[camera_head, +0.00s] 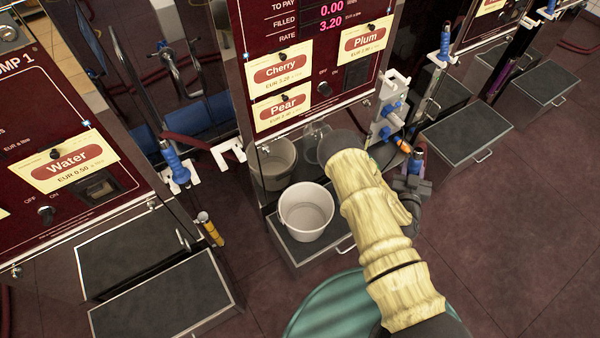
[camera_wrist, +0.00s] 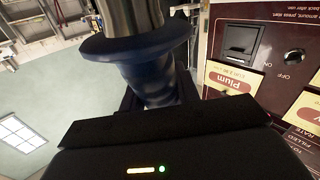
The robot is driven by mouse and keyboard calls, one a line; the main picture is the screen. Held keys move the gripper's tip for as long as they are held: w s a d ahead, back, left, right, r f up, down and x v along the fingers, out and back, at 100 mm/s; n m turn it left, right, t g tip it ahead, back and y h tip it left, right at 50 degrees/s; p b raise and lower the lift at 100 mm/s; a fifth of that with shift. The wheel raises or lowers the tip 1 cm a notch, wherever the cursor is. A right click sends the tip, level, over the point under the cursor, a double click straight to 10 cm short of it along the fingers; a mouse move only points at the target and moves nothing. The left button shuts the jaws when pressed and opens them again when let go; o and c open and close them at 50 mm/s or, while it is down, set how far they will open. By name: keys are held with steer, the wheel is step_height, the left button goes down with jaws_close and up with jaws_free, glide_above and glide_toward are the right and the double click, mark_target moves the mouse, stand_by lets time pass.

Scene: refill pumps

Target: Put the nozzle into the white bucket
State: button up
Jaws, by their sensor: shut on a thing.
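The white bucket (camera_head: 307,213) stands upright and looks empty on a dark step at the foot of the middle pump. My gripper (camera_head: 412,187) is to the right of the bucket, beside the pump's right side, shut on a blue nozzle (camera_head: 416,160). In the wrist view the nozzle's dark blue grip and collar (camera_wrist: 145,60) fill the space beyond my gripper (camera_wrist: 150,100). The nozzle's tip is hard to make out in the head view. My pale yellow arm sleeve stands between the bucket and the gripper.
The middle pump (camera_head: 310,50) carries Cherry, Plum and Pear labels. White holders (camera_head: 392,92) with blue parts and an orange-tipped piece (camera_head: 403,146) are on its right side. A grey bucket shape (camera_head: 272,165), perhaps a reflection, shows behind the bucket. A teal round surface (camera_head: 325,310) lies in front.

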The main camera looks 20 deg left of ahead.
steer(key=shift+w+a+f+b, duration=0.1)
steer(key=shift+a+f+b, duration=0.1)
steer(key=shift+f+b, duration=0.2)
steer(key=w+a+f+n+y+b, duration=0.25)
steer(key=a+f+b, duration=0.95)
steer(key=a+b, duration=0.6)
steer(key=s+a+f+n+g+y+b, duration=0.1)
steer(key=a+y+b, duration=0.3)
steer(key=a+b, duration=0.4)
steer(key=s+a+f+n+g+y+b, duration=0.1)
steer(key=s+a+n+g+y+b, duration=0.1)
steer(key=a+b, duration=0.5)
steer(key=shift+s+a+f+n+y+b, duration=0.35)
steer(key=shift+s+n+y+b, duration=0.55)
steer(key=shift+b, duration=2.05)
steer(key=shift+s, duration=0.2)
